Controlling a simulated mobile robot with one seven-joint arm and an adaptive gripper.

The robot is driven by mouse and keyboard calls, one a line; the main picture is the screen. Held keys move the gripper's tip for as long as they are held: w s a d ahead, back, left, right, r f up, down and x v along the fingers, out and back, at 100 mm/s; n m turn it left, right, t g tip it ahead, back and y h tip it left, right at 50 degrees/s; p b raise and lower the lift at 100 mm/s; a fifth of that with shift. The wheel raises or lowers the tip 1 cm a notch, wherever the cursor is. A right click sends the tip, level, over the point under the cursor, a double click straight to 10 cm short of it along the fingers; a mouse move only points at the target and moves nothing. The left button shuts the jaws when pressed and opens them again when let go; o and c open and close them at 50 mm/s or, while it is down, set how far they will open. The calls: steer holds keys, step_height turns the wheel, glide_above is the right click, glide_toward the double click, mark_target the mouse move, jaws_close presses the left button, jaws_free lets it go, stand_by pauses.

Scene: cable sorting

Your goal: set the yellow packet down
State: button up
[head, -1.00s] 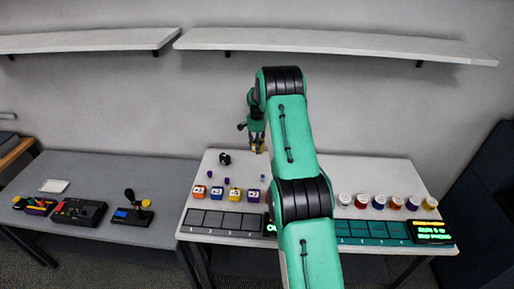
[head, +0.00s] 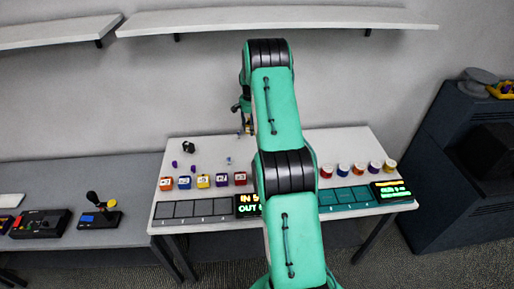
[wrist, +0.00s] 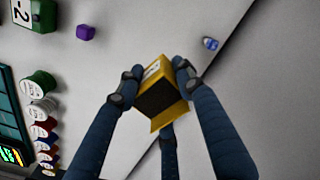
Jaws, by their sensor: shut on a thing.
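The yellow packet (wrist: 160,88) is in the wrist view, tilted, with its dark end facing the camera and part of a white label showing. My gripper (wrist: 158,88) is shut on it, with its dark fingers around its sides. In the head view my gripper (head: 243,118) is small and partly hidden by my arm, over the back of the grey table (head: 300,143). The packet is too small to make out clearly there. The wrist view shows pale table surface beyond the packet; I cannot tell the height above it.
Labelled coloured boxes (head: 203,181) stand in a row, with dark pads (head: 200,208) in front. Several spools (head: 358,169) stand at the right behind teal pads (head: 345,196). A small purple block (wrist: 85,32) and a blue-white item (wrist: 210,43) lie apart. The table's back right looks clear.

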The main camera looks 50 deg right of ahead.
steer(key=shift+s+d, duration=1.05)
steer(key=shift+s, duration=0.2)
steer(key=shift+f, duration=3.1)
steer(key=shift+f, duration=1.9)
steer(key=shift+f, duration=0.1)
steer(key=o, duration=0.8)
